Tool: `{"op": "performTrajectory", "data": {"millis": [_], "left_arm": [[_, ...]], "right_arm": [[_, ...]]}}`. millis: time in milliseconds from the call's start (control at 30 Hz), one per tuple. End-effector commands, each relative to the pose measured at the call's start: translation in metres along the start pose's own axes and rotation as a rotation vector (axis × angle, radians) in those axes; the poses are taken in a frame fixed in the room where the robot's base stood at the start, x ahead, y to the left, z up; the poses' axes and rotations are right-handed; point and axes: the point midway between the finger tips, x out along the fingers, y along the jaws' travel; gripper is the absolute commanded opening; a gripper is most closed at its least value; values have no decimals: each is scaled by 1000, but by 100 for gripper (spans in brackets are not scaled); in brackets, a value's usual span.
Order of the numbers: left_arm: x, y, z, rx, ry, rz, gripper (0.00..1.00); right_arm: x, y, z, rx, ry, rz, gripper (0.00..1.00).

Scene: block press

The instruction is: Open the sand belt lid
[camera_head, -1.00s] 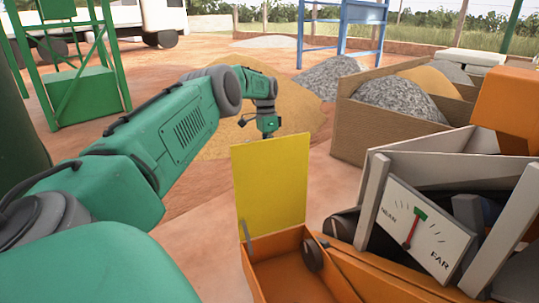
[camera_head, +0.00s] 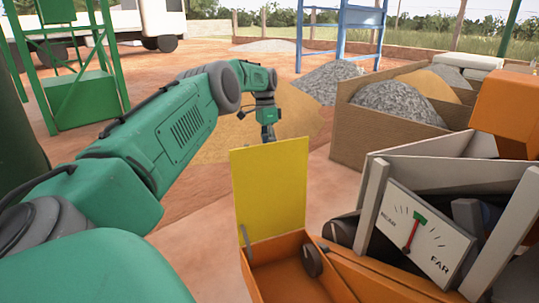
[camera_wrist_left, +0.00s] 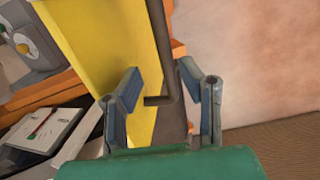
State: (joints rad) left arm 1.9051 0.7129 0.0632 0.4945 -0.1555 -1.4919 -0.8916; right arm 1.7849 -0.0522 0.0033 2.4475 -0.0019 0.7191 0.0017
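The yellow lid (camera_head: 269,190) stands upright, open, at the back edge of the orange box (camera_head: 290,280). The lid also shows in the left wrist view (camera_wrist_left: 95,40). My left gripper (camera_head: 268,135) is behind the lid's top edge in the head view, its fingertips partly hidden by the lid. In the wrist view my left gripper (camera_wrist_left: 165,90) has its fingers apart. A dark bent bar (camera_wrist_left: 160,60) runs between them, with no clear grip on it. My right gripper is not in view.
A NEAR/FAR dial (camera_head: 422,238) and grey bars stand right of the box. Wooden bins with gravel (camera_head: 395,103) are behind. A dark wheel (camera_head: 312,261) sits by the box's right wall. Bare ground (camera_head: 205,230) lies left of the lid.

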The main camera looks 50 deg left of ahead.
Motion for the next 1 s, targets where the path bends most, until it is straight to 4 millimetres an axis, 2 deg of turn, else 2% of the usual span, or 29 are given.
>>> {"op": "performTrajectory", "data": {"millis": [100,333,500,1000], "left_arm": [[-26,5,-3,1,3,-5,34],[-56,11,-5,0,1,-6,34],[-62,12,-4,1,1,-3,34],[-62,12,-4,1,1,-3,34]], "right_arm": [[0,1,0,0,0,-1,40],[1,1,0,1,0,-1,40],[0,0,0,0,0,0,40],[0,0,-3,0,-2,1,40]]}}
